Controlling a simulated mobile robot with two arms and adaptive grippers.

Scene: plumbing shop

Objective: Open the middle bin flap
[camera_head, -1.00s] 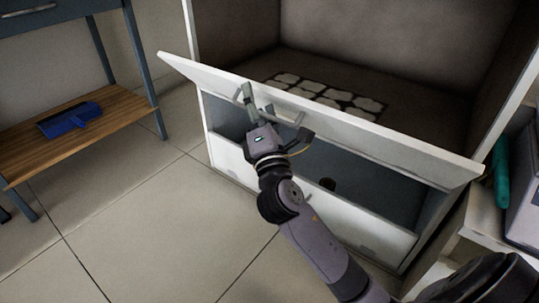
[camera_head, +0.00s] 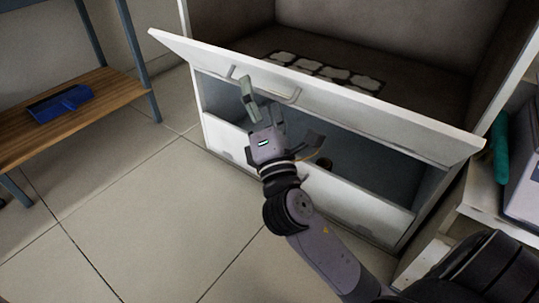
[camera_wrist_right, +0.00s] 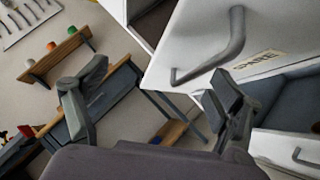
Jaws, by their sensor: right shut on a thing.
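The middle bin flap (camera_head: 340,101) is a long white panel on a white cabinet. It is swung outward with its edge raised, and the dark bin space (camera_head: 355,165) shows below it. A metal bar handle (camera_head: 265,86) is fixed to the flap; the handle also shows in the wrist view (camera_wrist_right: 215,53), beside a label reading "SPARE". My right gripper (camera_head: 281,117) is just below the handle. Its two fingers are spread wide, and in the wrist view (camera_wrist_right: 158,100) nothing shows between them. The handle lies beyond the fingertips. My left gripper is not in view.
A dark open compartment with a pale patterned sheet (camera_head: 325,72) lies behind the flap. A lower white front (camera_head: 355,200) stands below. A side table with a wooden shelf (camera_head: 95,105) holds a blue object (camera_head: 62,103) at left. The tiled floor (camera_head: 140,215) is clear.

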